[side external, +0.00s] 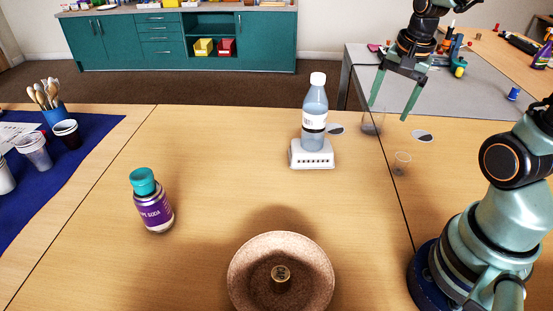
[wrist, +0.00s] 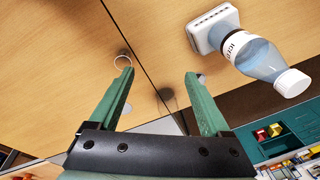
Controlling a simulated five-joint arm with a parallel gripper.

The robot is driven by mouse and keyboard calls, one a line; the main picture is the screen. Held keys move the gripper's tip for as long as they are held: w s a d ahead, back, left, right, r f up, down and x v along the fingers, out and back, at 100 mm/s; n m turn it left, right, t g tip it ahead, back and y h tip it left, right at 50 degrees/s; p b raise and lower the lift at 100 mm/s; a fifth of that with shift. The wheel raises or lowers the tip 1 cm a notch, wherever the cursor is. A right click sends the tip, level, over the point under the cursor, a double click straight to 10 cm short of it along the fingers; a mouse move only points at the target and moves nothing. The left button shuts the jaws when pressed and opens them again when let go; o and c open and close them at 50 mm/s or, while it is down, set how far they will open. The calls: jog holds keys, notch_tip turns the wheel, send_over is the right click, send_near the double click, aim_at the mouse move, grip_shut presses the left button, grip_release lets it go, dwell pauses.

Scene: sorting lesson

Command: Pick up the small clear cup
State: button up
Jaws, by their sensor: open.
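Two clear cups stand on the wooden table near its seam. The smaller clear cup (side external: 402,163) is right of the seam; in the wrist view it shows as a faint ring (wrist: 123,62) by the left fingertip. The larger, greyer clear cup (side external: 372,124) is farther back, on the seam; in the wrist view (wrist: 167,95) it is between the fingers, beyond them. My gripper (side external: 388,112) is open and empty, its green fingers pointing down at the back of the table. The wrist view (wrist: 159,73) shows both fingers wide apart. Neither cup is visibly gripped.
A water bottle (side external: 315,108) stands on a white block (side external: 312,156) left of the cups. Two flat discs (side external: 336,129) (side external: 422,136) lie near the cups. A purple-labelled bottle (side external: 152,206) and a brown bowl (side external: 246,265) stand nearer; table between is clear.

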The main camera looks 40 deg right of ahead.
jog(key=s+d+f+m+g, duration=0.25)
jog(key=d+f+m, duration=0.25)
jog(key=d+m, duration=0.35)
jog(key=m, duration=0.1)
send_over(403, 157)
jog(key=a, duration=0.1)
notch_tip(403, 157, down, 7)
jog(key=shift+t+y, duration=0.25)
jog(key=shift+y, duration=0.15)
jog(key=shift+s+a+f, duration=0.1)
jog(key=shift+s+f, duration=0.05)
jog(key=shift+f, duration=1.2)
jog(key=shift+s+a+f, duration=0.1)
jog(key=shift+s+f, duration=0.05)
jog(key=shift+f, duration=1.2)
grip_shut()
